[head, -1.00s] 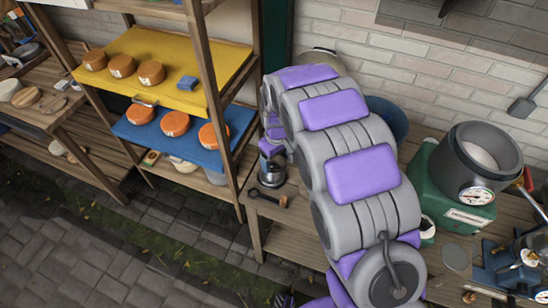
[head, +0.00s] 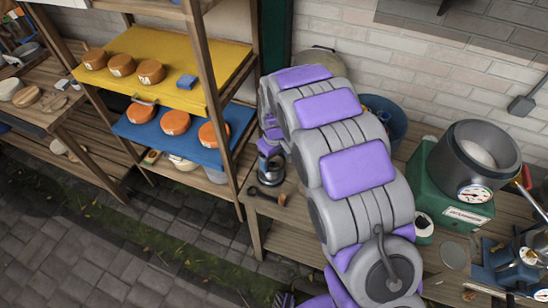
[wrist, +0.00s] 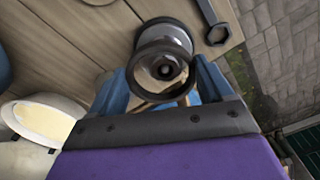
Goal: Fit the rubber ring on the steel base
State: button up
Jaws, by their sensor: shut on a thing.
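The steel base (head: 270,172) stands upright near the left end of the workbench in the head view. In the wrist view the steel base (wrist: 164,31) lies beyond the dark rubber ring (wrist: 160,97), and a central post shows through the ring's opening. My gripper (wrist: 163,70) has its blue fingers shut on the ring, one on each side. In the head view my gripper (head: 270,148) is right at the top of the base. I cannot tell whether the ring touches the base or is still just above it.
A wrench (head: 268,197) lies on the bench in front of the base. A pale container (wrist: 38,118) is at the left of the wrist view. A green machine with a steel pot (head: 475,160) stands right. A shelf with orange cheeses (head: 175,122) is left of the bench.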

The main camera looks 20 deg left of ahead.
jog(key=shift+a+f, duration=0.1)
jog(key=shift+a+f, duration=0.35)
jog(key=shift+f, duration=0.05)
jog(key=shift+f, duration=2.35)
dwell(1.1)
jog(key=o, duration=0.9)
jog(key=shift+r+p, duration=1.35)
jog(key=shift+r, duration=2.9)
jog(key=shift+d, duration=0.1)
